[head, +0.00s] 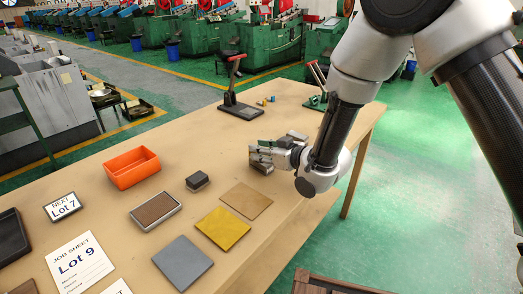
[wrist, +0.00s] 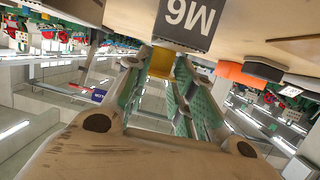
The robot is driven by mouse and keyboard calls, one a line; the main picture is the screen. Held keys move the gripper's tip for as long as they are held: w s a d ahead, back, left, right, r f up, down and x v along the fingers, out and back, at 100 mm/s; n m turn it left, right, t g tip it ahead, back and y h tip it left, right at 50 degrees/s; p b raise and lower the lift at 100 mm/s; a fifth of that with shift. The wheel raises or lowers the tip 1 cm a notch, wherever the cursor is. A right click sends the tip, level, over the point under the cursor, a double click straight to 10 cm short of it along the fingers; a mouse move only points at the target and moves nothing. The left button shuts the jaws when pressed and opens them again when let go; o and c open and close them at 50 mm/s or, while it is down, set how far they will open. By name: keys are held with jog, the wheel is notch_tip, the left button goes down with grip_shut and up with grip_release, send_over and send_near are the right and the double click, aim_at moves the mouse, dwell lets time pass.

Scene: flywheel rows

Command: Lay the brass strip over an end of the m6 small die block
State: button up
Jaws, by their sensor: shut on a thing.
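My gripper (head: 272,155) is low over the far right part of the table, its fingers pointing left. In the wrist view my gripper (wrist: 168,80) has its green-padded fingers shut on the brass strip (wrist: 161,63), of which a short yellow piece shows. The m6 small die block (wrist: 187,22) is just beyond the fingertips, with its dark face marked M6 towards the camera. The strip's end meets the edge of that face in the picture; I cannot tell whether they touch. In the head view the gripper hides the strip and most of the block's place.
On the table (head: 305,140) are a dark block (head: 197,181), an orange bin (head: 132,167), a framed brown tray (head: 156,210), and brown (head: 246,201), yellow (head: 223,229) and grey mats (head: 183,263). A red-handled lever press (head: 239,104) stands behind the gripper.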

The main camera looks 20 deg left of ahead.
jog(key=shift+f, duration=0.1)
jog(key=o, duration=1)
jog(key=v, duration=0.7)
jog(key=shift+s+d, duration=0.1)
jog(key=shift+d, duration=0.1)
